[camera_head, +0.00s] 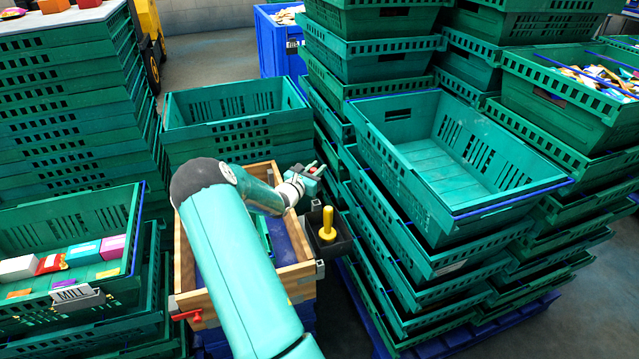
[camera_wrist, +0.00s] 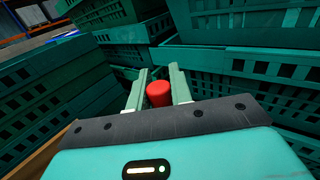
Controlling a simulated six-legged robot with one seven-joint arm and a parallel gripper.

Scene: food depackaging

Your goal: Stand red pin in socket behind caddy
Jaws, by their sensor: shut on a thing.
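My gripper (camera_head: 312,171) is above the far right corner of a wooden-framed box. It is shut on the red pin (camera_wrist: 158,94), which shows between the two fingers in the wrist view; only its rounded red end is clear there. In the head view a little red shows at the fingers. A dark caddy (camera_head: 342,249) hangs at the box's right side, nearer than my gripper, with a yellow pin (camera_head: 327,226) upright in it. I cannot make out the socket behind the caddy.
The wooden box (camera_head: 296,279) stands under my arm, with a red clamp (camera_head: 187,315) at its near left. Tall stacks of green crates (camera_head: 405,215) stand close on the right. More green crates stand behind (camera_head: 235,135) and on the left (camera_head: 75,110).

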